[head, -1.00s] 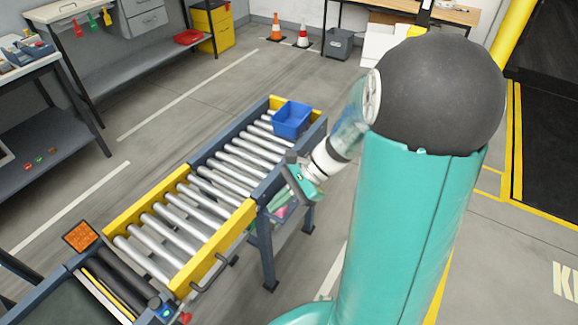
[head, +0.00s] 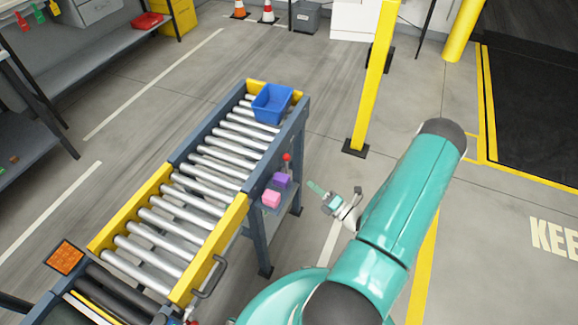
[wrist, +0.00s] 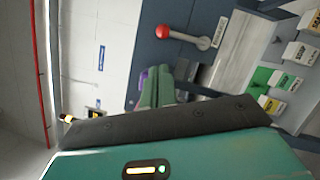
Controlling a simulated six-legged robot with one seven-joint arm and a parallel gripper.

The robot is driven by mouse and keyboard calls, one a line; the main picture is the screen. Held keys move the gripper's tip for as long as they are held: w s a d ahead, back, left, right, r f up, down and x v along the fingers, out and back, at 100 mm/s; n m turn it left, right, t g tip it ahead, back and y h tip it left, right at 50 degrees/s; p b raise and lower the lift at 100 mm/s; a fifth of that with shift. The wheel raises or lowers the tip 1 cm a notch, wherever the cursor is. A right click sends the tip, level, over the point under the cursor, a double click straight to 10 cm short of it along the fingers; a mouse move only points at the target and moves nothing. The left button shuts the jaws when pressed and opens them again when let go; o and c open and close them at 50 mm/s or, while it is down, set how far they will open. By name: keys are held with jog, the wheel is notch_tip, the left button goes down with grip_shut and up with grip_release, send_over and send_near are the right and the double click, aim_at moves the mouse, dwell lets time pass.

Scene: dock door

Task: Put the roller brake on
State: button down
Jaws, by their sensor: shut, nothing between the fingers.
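The roller brake lever, with a red ball knob (head: 287,157), stands up at the right side of the roller conveyor (head: 238,181). In the wrist view, which is turned sideways, the red knob (wrist: 162,31) is at the left end of a grey lever, with a small label plate by its pivot. My gripper (head: 313,186) is to the right of the lever, lower in the picture and apart from it. Its green fingers also show in the wrist view (wrist: 158,84), together and empty, with the knob clear of them.
A blue bin (head: 272,104) sits on the far rollers. A purple block (head: 280,180) and a pink block (head: 271,198) show by the conveyor's right side, below the rollers. A yellow post (head: 374,80) stands behind right. The floor right of the conveyor is open.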

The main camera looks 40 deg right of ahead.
aim_at(286, 161)
jog(key=f+x, duration=0.1)
jog(key=x, duration=0.9)
jog(key=shift+d+r+m, duration=0.15)
jog(key=shift+d+m, duration=0.05)
jog(key=shift+m, duration=0.1)
jog(key=shift+w, duration=0.2)
jog(key=shift+w+d+r+m+h, duration=0.2)
jog(key=shift+d+m+h, duration=0.1)
jog(key=shift+m, duration=0.3)
jog(key=w+d+f+m+g, duration=0.1)
jog(key=w+d+m+g, duration=0.2)
jog(key=d+m, duration=0.3)
jog(key=m, duration=0.3)
jog(key=shift+w+f+g, duration=0.3)
jog(key=shift+f, duration=0.05)
